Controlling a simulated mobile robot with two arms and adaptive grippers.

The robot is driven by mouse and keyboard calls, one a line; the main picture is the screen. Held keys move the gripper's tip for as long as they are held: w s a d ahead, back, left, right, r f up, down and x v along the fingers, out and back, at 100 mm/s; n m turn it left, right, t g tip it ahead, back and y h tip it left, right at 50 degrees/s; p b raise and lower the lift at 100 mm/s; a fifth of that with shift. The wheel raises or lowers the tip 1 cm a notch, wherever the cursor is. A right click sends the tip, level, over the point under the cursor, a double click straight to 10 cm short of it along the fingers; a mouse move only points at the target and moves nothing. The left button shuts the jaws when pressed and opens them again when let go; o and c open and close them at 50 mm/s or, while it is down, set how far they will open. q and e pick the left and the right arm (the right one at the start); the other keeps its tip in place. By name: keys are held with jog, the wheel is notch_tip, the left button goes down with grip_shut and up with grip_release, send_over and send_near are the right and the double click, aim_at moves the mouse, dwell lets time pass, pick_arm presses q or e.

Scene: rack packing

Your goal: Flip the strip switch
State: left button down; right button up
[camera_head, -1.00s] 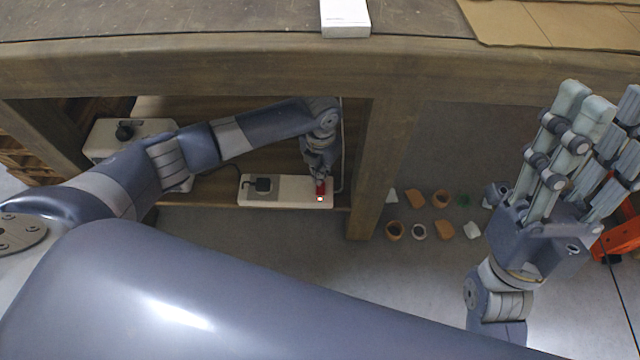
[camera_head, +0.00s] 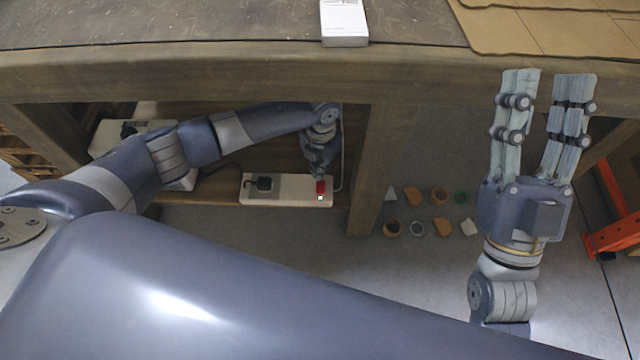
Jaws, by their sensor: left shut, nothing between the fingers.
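The white power strip (camera_head: 290,200) lies on the low shelf under the table, with a black plug in its left part. Its red switch (camera_head: 321,187) is at the right end, with a small lit spot on its lower part. My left gripper (camera_head: 318,174) points down just above and behind the switch. It is shut and small in view; I cannot tell whether it touches the switch. My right gripper (camera_head: 545,75) is raised at the right, fingers pointing up and spread apart, empty.
The wooden table edge (camera_head: 220,75) runs above my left arm, with a table leg (camera_head: 370,170) right of the strip. A white box (camera_head: 343,22) and cardboard (camera_head: 550,30) lie on top. Several small pots and blocks (camera_head: 440,196) sit on the floor. A pale device (camera_head: 135,135) stands left.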

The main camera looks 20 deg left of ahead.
pick_arm(q)
jog(key=shift+r+p, duration=0.4)
jog(key=shift+r, duration=0.05)
jog(key=shift+r+p, duration=0.3)
pick_arm(e)
jog(key=w+f+g+h, duration=0.1)
jog(key=w+f+g, duration=0.3)
jog(key=f, duration=0.2)
jog(key=shift+w+a, duration=0.15)
jog(key=shift+w, duration=0.05)
